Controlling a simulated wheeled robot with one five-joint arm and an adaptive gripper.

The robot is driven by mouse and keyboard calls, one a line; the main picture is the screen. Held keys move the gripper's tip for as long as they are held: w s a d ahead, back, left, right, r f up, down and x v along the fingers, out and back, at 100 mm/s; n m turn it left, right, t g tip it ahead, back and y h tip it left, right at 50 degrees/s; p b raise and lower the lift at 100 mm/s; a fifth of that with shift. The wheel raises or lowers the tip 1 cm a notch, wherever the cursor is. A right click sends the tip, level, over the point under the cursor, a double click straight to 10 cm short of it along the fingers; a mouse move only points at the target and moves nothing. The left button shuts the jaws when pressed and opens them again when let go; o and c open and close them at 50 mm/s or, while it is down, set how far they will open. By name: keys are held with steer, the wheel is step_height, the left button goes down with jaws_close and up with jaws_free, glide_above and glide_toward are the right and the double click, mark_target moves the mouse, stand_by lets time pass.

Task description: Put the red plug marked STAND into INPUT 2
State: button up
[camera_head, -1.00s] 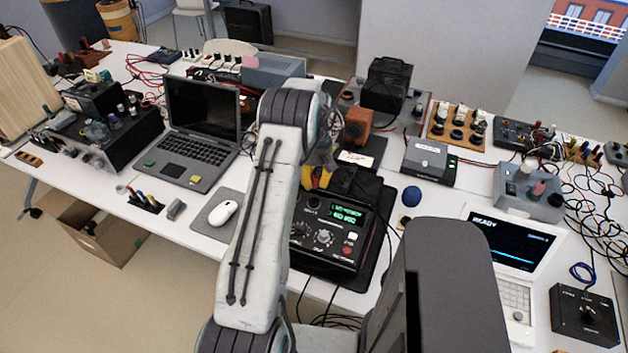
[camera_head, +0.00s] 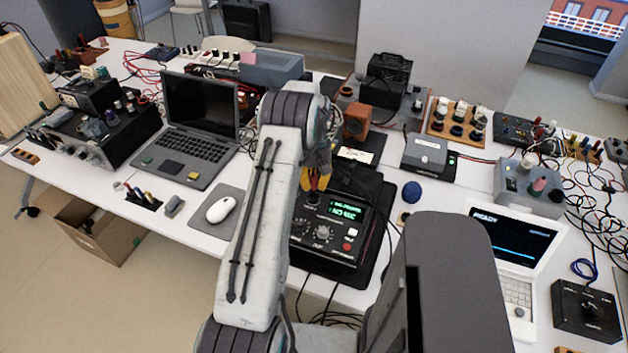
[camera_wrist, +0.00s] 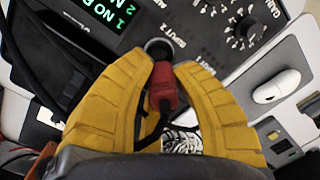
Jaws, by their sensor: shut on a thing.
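My gripper (camera_wrist: 163,78) has two yellow fingers and is shut on a red plug (camera_wrist: 166,92) with a dark cable behind it. The plug's front end is right at a round dark socket (camera_wrist: 158,46) on the black box's panel. Small lettering beside the socket looks like INPUT 2. I cannot tell how deep the plug sits, and no STAND marking is readable. In the head view, my gripper (camera_head: 317,182) is at the back edge of the black box (camera_head: 318,252), which has a green display (camera_head: 346,213), knobs and a red button. My arm partly hides the box.
A white mouse (camera_head: 221,209) on a grey pad and an open laptop (camera_head: 187,172) lie to the left. Black cables run beside and in front of the box.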

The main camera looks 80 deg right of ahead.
mark_target(314, 191)
steer(key=shift+f+b, duration=1.15)
steer(key=shift+f, duration=0.75)
steer(key=shift+f, duration=0.25)
steer(key=o, duration=1)
steer(key=shift+r, duration=0.1)
steer(key=r, duration=0.8)
steer(key=d+r, duration=0.1)
steer(key=r, duration=0.3)
steer(key=shift+f, duration=0.1)
